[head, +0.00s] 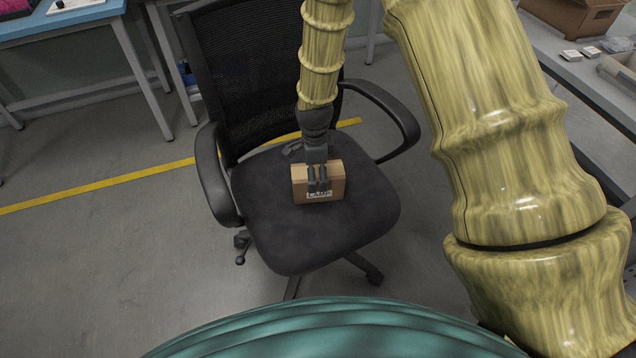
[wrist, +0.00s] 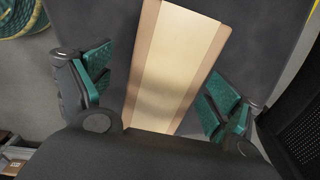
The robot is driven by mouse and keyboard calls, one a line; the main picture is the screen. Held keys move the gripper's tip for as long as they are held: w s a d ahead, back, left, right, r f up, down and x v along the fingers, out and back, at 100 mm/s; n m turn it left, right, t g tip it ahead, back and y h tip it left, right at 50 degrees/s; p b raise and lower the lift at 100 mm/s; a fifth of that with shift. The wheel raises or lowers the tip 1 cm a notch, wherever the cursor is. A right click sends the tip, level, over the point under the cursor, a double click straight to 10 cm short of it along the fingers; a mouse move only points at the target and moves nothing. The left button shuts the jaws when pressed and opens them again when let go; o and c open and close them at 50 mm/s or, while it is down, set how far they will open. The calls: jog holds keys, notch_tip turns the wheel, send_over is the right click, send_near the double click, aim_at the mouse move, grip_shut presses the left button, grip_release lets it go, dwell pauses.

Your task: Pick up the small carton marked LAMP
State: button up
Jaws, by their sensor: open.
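The small brown carton (head: 331,189) with a white label reading LAMP sits on the dark seat of an office chair (head: 280,240). My gripper (head: 318,188) is right at the carton, seen from above in the head view, and hides part of its top and front. In the wrist view, the carton (wrist: 172,65) lies between the two green-padded fingers of my gripper (wrist: 158,95). The fingers are apart, with a gap visible on each side of the carton. The carton's underside is hidden.
The chair has black armrests (head: 213,175) on both sides and a mesh backrest (head: 240,80) behind the carton. A blue-topped table (head: 50,26) stands at the upper left. A grey bench (head: 570,75) with an open cardboard box (head: 575,15) is at the right. Floor at left is clear.

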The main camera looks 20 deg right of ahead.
jog(key=f, duration=0.2)
jog(key=d+f+b, duration=0.1)
jog(key=f, duration=0.1)
jog(key=shift+w, duration=0.2)
jog(key=shift+f, duration=0.6)
jog(key=c, duration=1.3)
